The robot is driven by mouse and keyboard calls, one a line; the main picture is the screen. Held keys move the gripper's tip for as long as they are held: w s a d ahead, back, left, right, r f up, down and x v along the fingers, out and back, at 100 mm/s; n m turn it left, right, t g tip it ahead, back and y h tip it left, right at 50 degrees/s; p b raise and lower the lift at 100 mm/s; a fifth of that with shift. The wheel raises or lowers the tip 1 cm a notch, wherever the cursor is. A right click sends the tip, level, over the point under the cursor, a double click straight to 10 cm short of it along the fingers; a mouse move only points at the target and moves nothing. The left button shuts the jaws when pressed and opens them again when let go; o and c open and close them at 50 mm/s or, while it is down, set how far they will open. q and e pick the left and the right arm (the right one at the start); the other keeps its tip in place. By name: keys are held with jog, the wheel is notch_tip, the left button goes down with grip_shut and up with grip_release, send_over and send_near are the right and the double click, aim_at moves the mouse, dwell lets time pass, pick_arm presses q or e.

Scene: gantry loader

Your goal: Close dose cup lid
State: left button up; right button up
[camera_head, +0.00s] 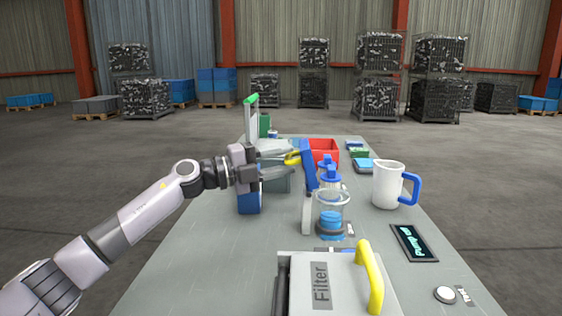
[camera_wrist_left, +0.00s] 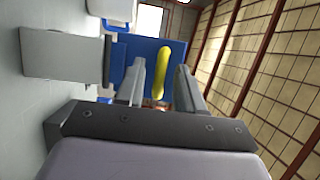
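A blue lid (camera_head: 309,168) stands nearly upright above the table, with a yellow handle (camera_head: 292,158) on its left face. I take it for the dose cup lid. A clear cup (camera_head: 331,200) with blue inside stands just in front and to the right of it. My left gripper (camera_head: 284,159) reaches in from the left, its fingertips at the yellow handle. In the left wrist view, the gripper (camera_wrist_left: 163,88) is open, with the yellow handle (camera_wrist_left: 161,72) between its fingers and gaps on both sides. The blue lid (camera_wrist_left: 132,52) lies behind the handle. My right gripper is not in view.
A white jug (camera_head: 388,184) with a blue handle stands to the right. A grey Filter box (camera_head: 322,285) with a yellow handle is at the front. A red bin (camera_head: 323,148) stands behind, and a dark display (camera_head: 413,242) lies front right. The table's left front is clear.

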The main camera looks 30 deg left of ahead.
pick_arm(q)
grip_shut()
dwell(1.5)
